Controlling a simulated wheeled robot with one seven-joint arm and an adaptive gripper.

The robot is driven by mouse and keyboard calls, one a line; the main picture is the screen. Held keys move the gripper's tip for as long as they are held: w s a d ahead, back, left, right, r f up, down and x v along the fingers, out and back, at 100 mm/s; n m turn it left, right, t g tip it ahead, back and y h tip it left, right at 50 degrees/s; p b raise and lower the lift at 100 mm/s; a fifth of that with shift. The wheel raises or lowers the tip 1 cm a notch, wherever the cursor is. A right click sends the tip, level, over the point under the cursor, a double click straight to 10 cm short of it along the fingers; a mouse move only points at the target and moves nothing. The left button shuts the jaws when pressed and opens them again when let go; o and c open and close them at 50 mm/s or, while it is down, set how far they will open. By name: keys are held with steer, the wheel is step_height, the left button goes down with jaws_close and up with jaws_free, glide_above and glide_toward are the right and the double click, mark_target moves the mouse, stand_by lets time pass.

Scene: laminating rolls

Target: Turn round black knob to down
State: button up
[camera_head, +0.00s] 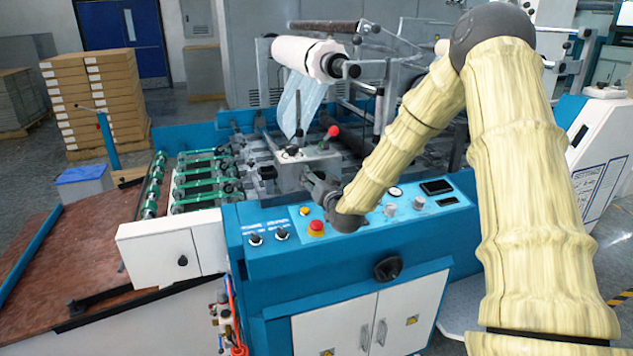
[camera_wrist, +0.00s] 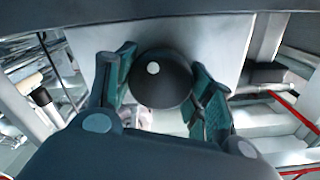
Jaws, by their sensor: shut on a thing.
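The round black knob (camera_wrist: 160,78) shows in the wrist view as a dark ball with a white dot on its upper left. It stands in front of a pale grey plate and sits between the two dark fingers of my gripper (camera_wrist: 162,88). The fingers close on its left and right sides. In the head view my gripper (camera_head: 313,180) reaches in at the grey lever box, above the blue control panel. The knob between the fingers cannot be made out there, hidden by my gripper and wrist.
A red-tipped lever (camera_head: 333,131) stands on the grey box (camera_head: 307,160) close to my gripper. The blue panel (camera_head: 262,222) carries a red emergency button (camera_head: 317,227) and several dials below my wrist. A film roll (camera_head: 308,58) hangs behind. Green-belted rollers (camera_head: 205,180) lie to the left.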

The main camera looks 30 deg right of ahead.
steer(key=shift+w+d+r, duration=0.1)
steer(key=shift+r, duration=0.05)
steer(key=o, duration=1.1)
steer(key=shift+c, duration=0.2)
steer(key=v, duration=1.2)
